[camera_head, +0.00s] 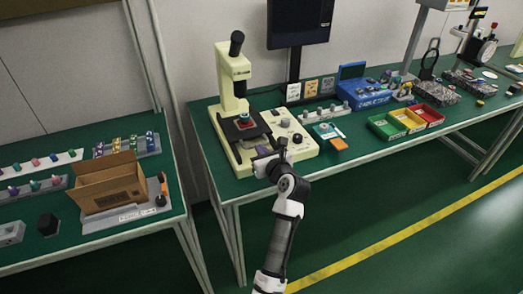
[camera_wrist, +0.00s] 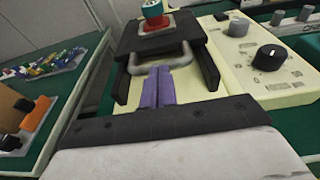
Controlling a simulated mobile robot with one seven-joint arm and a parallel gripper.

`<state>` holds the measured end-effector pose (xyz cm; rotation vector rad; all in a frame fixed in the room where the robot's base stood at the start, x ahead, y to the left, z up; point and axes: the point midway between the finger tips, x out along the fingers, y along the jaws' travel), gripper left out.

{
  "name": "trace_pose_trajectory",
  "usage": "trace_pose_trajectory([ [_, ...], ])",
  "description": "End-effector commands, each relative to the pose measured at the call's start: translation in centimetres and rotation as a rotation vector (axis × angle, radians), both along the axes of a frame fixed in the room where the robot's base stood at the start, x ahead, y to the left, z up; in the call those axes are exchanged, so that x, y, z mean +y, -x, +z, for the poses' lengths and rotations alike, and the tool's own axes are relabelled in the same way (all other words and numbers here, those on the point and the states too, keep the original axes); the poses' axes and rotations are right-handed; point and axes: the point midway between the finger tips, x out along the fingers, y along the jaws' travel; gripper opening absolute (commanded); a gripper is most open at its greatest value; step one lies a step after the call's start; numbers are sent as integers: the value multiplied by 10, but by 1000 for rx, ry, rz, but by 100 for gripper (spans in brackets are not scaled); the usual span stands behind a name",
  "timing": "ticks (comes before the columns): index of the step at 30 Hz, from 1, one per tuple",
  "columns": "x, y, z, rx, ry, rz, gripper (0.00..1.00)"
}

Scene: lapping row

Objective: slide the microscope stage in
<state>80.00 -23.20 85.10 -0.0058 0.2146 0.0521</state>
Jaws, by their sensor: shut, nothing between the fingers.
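The cream microscope (camera_head: 233,95) stands on the green bench, with its dark head above the stage. The black microscope stage (camera_head: 243,129) carries a small red and teal piece; in the wrist view the stage (camera_wrist: 160,42) sits between two black side rails and has a grey bar handle (camera_wrist: 162,58) at its near edge. My gripper (camera_head: 268,158) is at the near end of the microscope base. In the wrist view its purple fingers (camera_wrist: 158,88) are shut and empty, with their tips close to the handle. I cannot tell whether they touch it.
Knobs (camera_wrist: 271,58) stand on the base's right side. A blue box (camera_head: 364,92) and coloured bins (camera_head: 407,121) lie farther right on the bench. A monitor (camera_head: 299,22) rises behind. A cardboard box (camera_head: 108,184) stands on the left table, across a gap.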

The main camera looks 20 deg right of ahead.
Motion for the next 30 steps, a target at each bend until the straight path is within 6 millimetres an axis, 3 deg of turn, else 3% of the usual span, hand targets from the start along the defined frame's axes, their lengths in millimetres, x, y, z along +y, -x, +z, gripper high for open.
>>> trace_pose_trajectory([
  [5, 0, -4, 1, 0, -1, 1, 0],
  [15, 2, -42, 1, -1, 0, 0, 0],
  [30, 2, -44, 6, -7, 1, 2, 0],
])
